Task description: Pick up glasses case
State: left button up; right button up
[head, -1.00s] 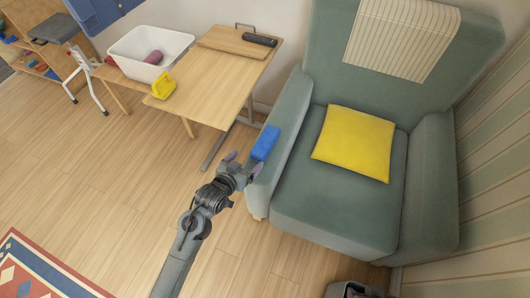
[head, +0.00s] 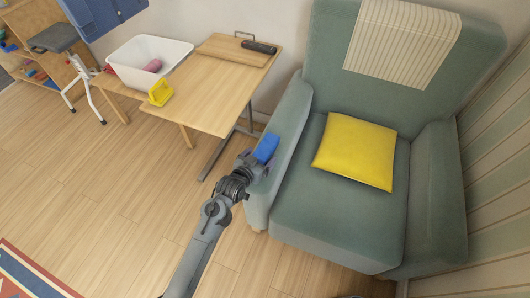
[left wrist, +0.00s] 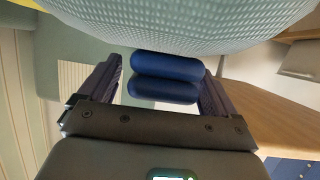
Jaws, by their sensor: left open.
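The glasses case, a blue rounded block (head: 266,147), lies on the left armrest of the green armchair. My left gripper (head: 256,163) is at the near end of the case, low over the armrest. In the left wrist view the blue case (left wrist: 166,75) shows between the two dark fingers of my left gripper (left wrist: 162,84), with a gap on each side. The gripper is open and holds nothing. The fingers partly hide the near end of the case in the head view. My right gripper is not in view.
The green armchair (head: 340,222) carries a yellow cushion (head: 355,150). A wooden desk (head: 212,95) stands left of it, with a dark long object (head: 259,47) at its back and a yellow item (head: 160,92) near its left edge. A white bin (head: 128,52) is further left. Floor before the desk is clear.

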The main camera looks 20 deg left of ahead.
pick_arm(q)
jog(key=shift+w+f, duration=0.25)
jog(key=shift+w, duration=0.35)
jog(key=c, duration=1.1)
jog(key=shift+r, duration=0.15)
